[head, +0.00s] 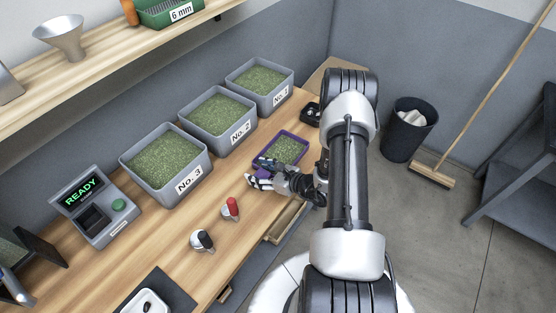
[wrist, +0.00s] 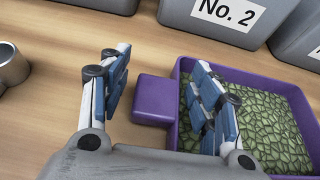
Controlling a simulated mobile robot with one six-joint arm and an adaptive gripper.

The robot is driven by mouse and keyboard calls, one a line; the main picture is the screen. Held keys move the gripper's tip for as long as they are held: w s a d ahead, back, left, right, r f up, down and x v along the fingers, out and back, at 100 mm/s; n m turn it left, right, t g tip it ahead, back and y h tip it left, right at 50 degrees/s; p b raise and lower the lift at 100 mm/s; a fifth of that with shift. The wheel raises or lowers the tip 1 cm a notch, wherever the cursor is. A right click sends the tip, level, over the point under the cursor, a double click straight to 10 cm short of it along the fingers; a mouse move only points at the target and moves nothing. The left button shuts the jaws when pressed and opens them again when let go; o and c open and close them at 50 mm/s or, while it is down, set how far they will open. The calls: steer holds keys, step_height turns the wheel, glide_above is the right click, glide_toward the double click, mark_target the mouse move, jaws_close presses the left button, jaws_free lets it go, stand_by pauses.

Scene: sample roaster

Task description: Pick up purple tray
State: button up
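My gripper (wrist: 160,72) is open, with one finger left of the handle and the other overlapping the tray's left side and beans. Nothing is held between the fingers. In the head view my gripper (head: 262,172) is at the tray's near left side; contact is unclear.
A READY device (head: 110,220) is at left. A dark container (head: 311,113) is beyond the tray.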

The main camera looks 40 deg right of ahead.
steer(key=c, duration=1.1)
